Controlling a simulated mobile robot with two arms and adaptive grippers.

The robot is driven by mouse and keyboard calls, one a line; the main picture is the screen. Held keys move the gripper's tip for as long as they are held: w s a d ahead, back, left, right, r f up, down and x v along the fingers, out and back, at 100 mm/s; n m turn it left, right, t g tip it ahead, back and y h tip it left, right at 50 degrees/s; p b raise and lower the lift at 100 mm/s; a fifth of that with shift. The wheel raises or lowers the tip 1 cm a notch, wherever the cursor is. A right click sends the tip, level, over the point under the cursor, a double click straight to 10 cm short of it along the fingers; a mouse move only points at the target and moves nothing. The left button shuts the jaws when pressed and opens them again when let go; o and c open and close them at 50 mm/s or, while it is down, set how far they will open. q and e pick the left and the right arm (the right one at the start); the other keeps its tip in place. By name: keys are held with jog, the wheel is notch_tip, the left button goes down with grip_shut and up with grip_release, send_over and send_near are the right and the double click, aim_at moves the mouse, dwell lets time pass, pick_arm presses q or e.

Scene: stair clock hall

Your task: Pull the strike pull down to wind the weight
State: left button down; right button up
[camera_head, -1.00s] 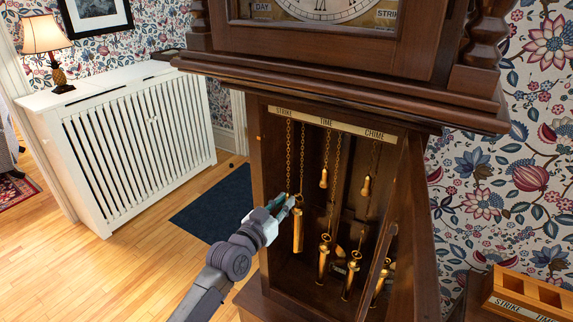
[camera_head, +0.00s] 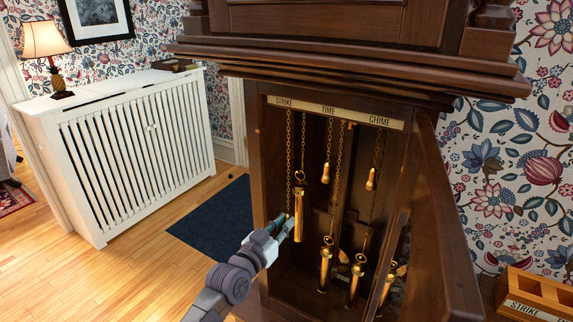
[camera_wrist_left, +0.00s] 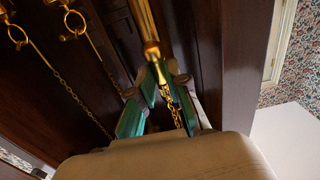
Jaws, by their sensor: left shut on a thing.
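My left gripper (camera_head: 287,226) is low in the open clock case under the STRIKE label (camera_head: 284,101). It is shut on the strike pull, which the fingers mostly hide in the head view. In the left wrist view the teal fingertips (camera_wrist_left: 160,82) close around a small golden piece, with chain (camera_wrist_left: 173,100) running between the fingers. The strike chain (camera_head: 290,150) runs from the top of the case to the gripper. The brass strike weight (camera_head: 299,215) hangs just right of the fingers, higher than the other weights. My right gripper is not in view.
The time pull (camera_head: 325,172) and chime pull (camera_head: 371,179) hang to the right, above lower brass weights (camera_head: 325,265). The case door (camera_head: 430,215) stands open at right. A labelled wooden rack (camera_head: 535,295) is at lower right; a white radiator cover (camera_head: 135,150) is at left.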

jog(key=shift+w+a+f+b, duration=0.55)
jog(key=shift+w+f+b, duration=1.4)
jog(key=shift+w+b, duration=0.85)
pick_arm(q)
notch_tip(320, 180, down, 15)
jog(key=b, duration=0.6)
jog(key=shift+f, duration=0.2)
jog(key=c, duration=1.1)
grip_release()
jog(key=shift+r, duration=0.15)
jog(key=shift+o, duration=0.3)
jog(key=shift+r, duration=0.15)
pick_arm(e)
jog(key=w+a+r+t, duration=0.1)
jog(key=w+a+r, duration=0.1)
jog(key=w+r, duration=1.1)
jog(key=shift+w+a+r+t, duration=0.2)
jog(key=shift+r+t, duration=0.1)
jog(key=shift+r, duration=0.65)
